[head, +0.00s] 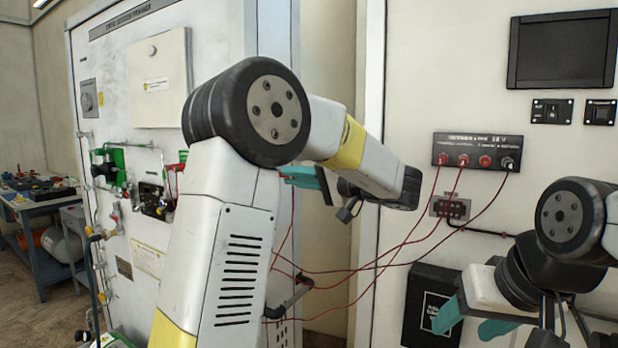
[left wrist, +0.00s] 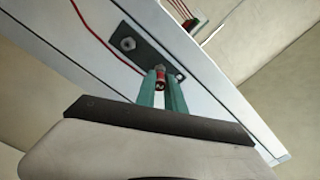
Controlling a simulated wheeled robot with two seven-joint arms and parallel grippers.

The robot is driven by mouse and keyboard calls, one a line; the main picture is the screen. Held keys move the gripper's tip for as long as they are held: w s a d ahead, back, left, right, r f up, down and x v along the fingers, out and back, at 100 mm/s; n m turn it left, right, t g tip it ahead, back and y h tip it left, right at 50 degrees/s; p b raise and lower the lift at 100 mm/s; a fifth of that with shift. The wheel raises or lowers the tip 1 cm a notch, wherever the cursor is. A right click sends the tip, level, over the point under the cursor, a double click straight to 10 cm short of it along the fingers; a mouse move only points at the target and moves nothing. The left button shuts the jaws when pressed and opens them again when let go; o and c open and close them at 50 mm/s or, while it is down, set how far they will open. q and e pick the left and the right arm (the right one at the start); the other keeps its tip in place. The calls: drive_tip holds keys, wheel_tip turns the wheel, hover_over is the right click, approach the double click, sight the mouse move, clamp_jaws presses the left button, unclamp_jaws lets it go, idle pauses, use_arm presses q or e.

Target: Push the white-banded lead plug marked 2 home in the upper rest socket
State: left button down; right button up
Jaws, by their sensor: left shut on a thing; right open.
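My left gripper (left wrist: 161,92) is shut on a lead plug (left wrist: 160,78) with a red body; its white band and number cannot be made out. The plug is lined up with one end of a small dark socket plate (left wrist: 143,58), its tip at or very near the plate; how deep it sits I cannot tell. A round grey socket (left wrist: 128,43) shows at the plate's other end, with nothing in it. In the head view my left gripper (head: 306,176) is at the trainer cabinet's side, and my arm partly hides it. My right gripper (head: 476,322) is open and empty at lower right.
A black terminal box (head: 478,152) on the right wall panel has several red leads (head: 405,243) running from it across the gap towards the cabinet. A black box (head: 432,306) is below, near my right gripper. A cluttered bench (head: 42,205) stands at far left.

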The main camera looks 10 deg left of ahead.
use_arm(q)
drive_tip(key=shift+w+a, duration=0.2)
drive_tip(key=shift+a, duration=0.4)
drive_tip(key=c, duration=1.3)
unclamp_jaws()
drive_tip(key=shift+c, duration=0.2)
